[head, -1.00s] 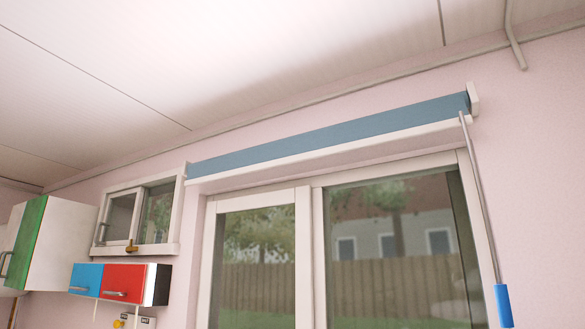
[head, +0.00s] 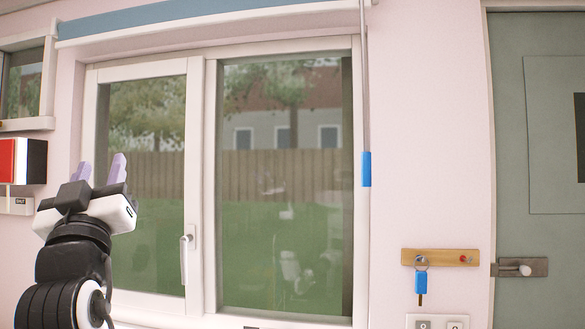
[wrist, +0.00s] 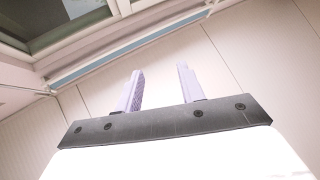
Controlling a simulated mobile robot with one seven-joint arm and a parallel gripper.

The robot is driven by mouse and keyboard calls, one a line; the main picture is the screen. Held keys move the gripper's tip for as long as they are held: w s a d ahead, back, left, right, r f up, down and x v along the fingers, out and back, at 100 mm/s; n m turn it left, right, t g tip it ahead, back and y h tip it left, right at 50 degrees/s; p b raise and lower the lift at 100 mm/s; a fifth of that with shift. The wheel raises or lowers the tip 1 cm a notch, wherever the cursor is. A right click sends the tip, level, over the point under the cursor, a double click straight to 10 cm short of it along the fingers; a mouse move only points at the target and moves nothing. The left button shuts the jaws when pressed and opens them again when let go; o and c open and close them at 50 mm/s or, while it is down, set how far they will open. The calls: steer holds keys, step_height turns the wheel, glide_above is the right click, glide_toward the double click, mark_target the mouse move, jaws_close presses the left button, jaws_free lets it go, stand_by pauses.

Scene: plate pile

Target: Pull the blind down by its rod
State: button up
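The blind (head: 190,10) is rolled up in a blue strip above the window, with a white bar along its lower edge; it also shows in the wrist view (wrist: 100,63). A thin grey rod (head: 365,85) hangs from its right end, beside the window's right frame. The rod ends in a blue handle (head: 366,169). My gripper (head: 101,168) is raised in front of the window's left pane, well left of the rod. Its two lilac fingers point up and stand apart, with nothing between them, as the wrist view (wrist: 162,85) also shows.
The window (head: 280,180) is closed, with a handle (head: 187,255) on its left sash. A wooden key rack (head: 440,257) with a blue-tagged key hangs right of it. A grey-green door (head: 540,150) is at far right. A red cabinet (head: 12,160) is at far left.

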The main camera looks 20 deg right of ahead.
steer(key=w+d+r+m+g+h+b, duration=0.1)
steer(key=d+m+g+h, duration=0.15)
steer(key=d+h, duration=0.4)
steer(key=w+d+r+m+g+h, duration=0.15)
steer(key=d+m+h, duration=0.25)
steer(key=d, duration=0.6)
steer(key=m+g+h+b, duration=0.1)
steer(key=m+g+h, duration=0.2)
steer(key=m+g, duration=0.5)
glide_toward(365, 158)
steer(key=shift+n+g, duration=0.85)
steer(key=shift+g, duration=0.05)
steer(key=p+x, duration=0.2)
steer(key=x, duration=0.1)
steer(key=p+x, duration=0.1)
steer(key=x, duration=0.3)
steer(key=r+p+x, duration=0.1)
steer(key=p+x, duration=0.1)
steer(key=x, duration=0.2)
steer(key=shift+w+a+p, duration=0.2)
steer(key=shift+w+p, duration=0.05)
steer(key=shift+p, duration=0.05)
jaws_close()
